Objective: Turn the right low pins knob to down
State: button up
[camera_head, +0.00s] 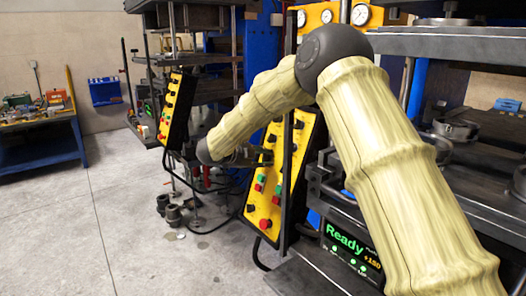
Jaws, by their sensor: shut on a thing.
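The nearer yellow control panel (283,150) stands tilted near the middle of the view, with black knobs and green and red buttons. My gripper (262,156) is small and dark here, at the end of my arm, at the left edge of this panel about mid-height. It is shut on a black knob there; the knob is mostly hidden by the fingers, and its pointer direction and label cannot be read. Other black knobs (251,208) show lower on the panel.
A second yellow panel (168,108) stands further back at left. A press with a green "Ready" display (346,240) is at right. A dark upright bar (287,185) crosses the nearer panel.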

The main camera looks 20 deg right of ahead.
jog(key=n+p, duration=0.2)
jog(key=shift+r+n, duration=0.2)
jog(key=shift+n, duration=0.1)
jog(key=shift+f+n+p, duration=0.1)
jog(key=shift+n+p, duration=0.2)
jog(key=shift+p, duration=0.15)
jog(key=shift+f, duration=0.1)
jog(key=o, duration=1)
jog(key=v, duration=1.2)
jog(key=shift+w, duration=0.2)
